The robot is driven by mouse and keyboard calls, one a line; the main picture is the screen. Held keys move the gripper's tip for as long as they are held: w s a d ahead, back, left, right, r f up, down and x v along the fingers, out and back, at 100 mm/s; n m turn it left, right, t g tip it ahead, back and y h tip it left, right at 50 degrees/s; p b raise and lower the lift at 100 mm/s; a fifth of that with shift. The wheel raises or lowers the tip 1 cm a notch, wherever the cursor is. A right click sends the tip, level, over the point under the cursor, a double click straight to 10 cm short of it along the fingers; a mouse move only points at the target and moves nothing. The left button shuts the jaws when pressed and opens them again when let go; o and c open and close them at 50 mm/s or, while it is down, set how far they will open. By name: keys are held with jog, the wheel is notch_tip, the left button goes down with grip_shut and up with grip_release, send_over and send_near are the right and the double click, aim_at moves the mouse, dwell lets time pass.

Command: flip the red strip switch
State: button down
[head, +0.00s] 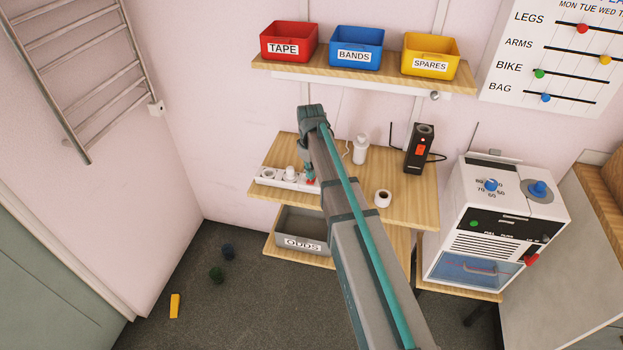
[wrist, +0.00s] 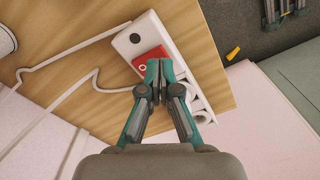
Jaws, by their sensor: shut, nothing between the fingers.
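The white power strip (head: 268,177) lies on the wooden shelf, with its sockets along it; it also shows in the wrist view (wrist: 133,38). The red strip switch (wrist: 146,62) is on the strip, partly hidden behind my fingertips in the wrist view. In the head view only a small red patch of the switch (head: 310,181) shows beside my arm. My gripper (wrist: 153,72) is shut and empty, with its tips over the near edge of the red switch. I cannot tell whether they touch it.
A white bottle (head: 360,151), a tape roll (head: 383,198) and a black device with a red switch (head: 420,150) stand on the same shelf. A white cable (wrist: 60,65) runs from the strip.

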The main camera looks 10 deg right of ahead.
jog(key=shift+f+b, duration=0.4)
jog(key=shift+f, duration=0.65)
dwell(0.4)
jog(key=shift+r, duration=0.15)
jog(key=shift+r+p, duration=2.1)
jog(key=shift+r, duration=1.3)
